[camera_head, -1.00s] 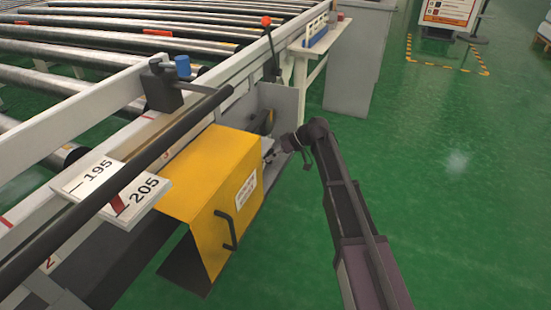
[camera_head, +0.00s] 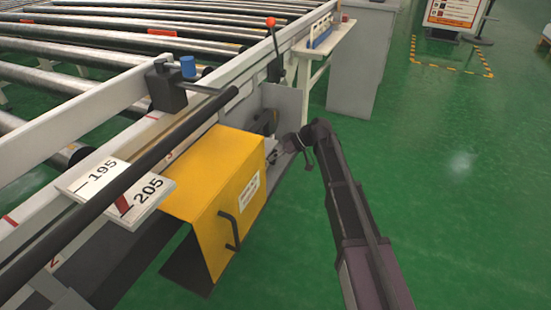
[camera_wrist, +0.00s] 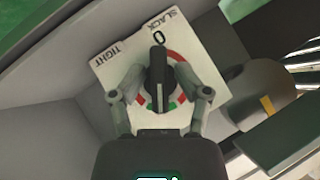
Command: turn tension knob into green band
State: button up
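The tension knob (camera_wrist: 158,78) is a dark bar-shaped handle with a pale line, on a white dial plate (camera_wrist: 108,62) marked SLACK, 0 and TIGHT. A red ring with small green parts shows around the knob, partly hidden by the knob and fingers; a green part (camera_wrist: 172,105) shows just below right of it. My gripper (camera_wrist: 160,82) has one finger on each side of the knob, with dial visible between the right finger and the knob. Contact on the left side is unclear. In the head view my gripper (camera_head: 275,152) reaches behind the yellow cover, and the knob is hidden.
The yellow cover (camera_head: 205,185) with a black handle stands left of my gripper. A grey panel (camera_head: 290,105) stands behind it. A 195/205 scale plate (camera_head: 150,193) and a long dark bar lie further left. Green floor is free on the right.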

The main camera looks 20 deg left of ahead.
jog(key=shift+p+v, duration=0.85)
jog(key=shift+v, duration=0.75)
jog(key=p+v, duration=0.7)
jog(key=v, duration=0.5)
jog(key=shift+w+d, duration=0.15)
jog(key=shift+d, duration=0.1)
dwell(0.8)
jog(key=s+d+m+t+h+p, duration=0.1)
jog(key=s+d+m+h+p, duration=0.15)
jog(key=s+d+m, duration=0.6)
jog(key=s+d+f+m+t+h+p, duration=0.15)
jog(key=s+d+h, duration=0.35)
jog(key=d, duration=0.8)
jog(key=s+d+m+t+h+p, duration=0.1)
jog(key=s+d+m+h+p, duration=0.15)
jog(key=s+d+m, duration=0.5)
jog(key=d+r+n+p, duration=0.1)
jog(key=d+r+p, duration=0.1)
jog(key=r+p, duration=1.6)
jog(key=d+r+n+p, duration=0.1)
jog(key=r+n+p, duration=0.1)
jog(key=r+p, duration=1.7)
jog(key=shift+s+d+r, duration=0.2)
jog(key=shift+s+d, duration=0.1)
jog(key=shift+d, duration=0.05)
